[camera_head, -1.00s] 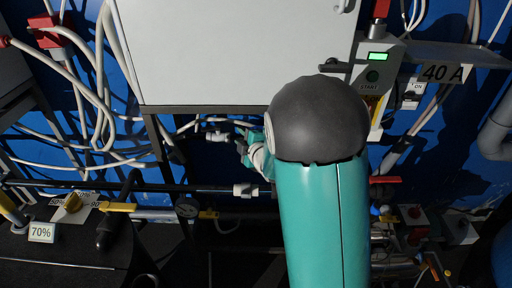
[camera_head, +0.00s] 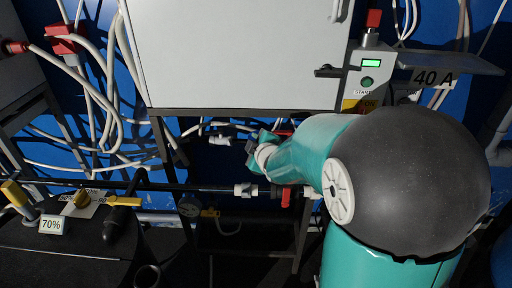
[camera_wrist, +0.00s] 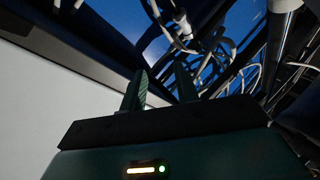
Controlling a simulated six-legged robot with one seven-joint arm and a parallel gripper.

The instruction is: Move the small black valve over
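Below the grey cabinet (camera_head: 235,55), a thin pipe carries a white fitting (camera_head: 220,140) with a small dark part (camera_head: 238,126) beside it. This may be the small black valve, but I cannot tell for sure. My gripper (camera_head: 254,144) is just right of that fitting, under the cabinet; contact is not clear. In the wrist view, my gripper's two green fingers (camera_wrist: 162,88) stand apart with nothing visible between them. A white fitting on a pipe (camera_wrist: 181,20) shows beyond the fingers.
The cabinet's underside and a dark frame lie close around my gripper. Below runs a black pipe with a white joint (camera_head: 245,190) and a red handle (camera_head: 286,196). Hoses hang at left. A black knob handle (camera_head: 328,71) sits beside the START panel (camera_head: 368,82).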

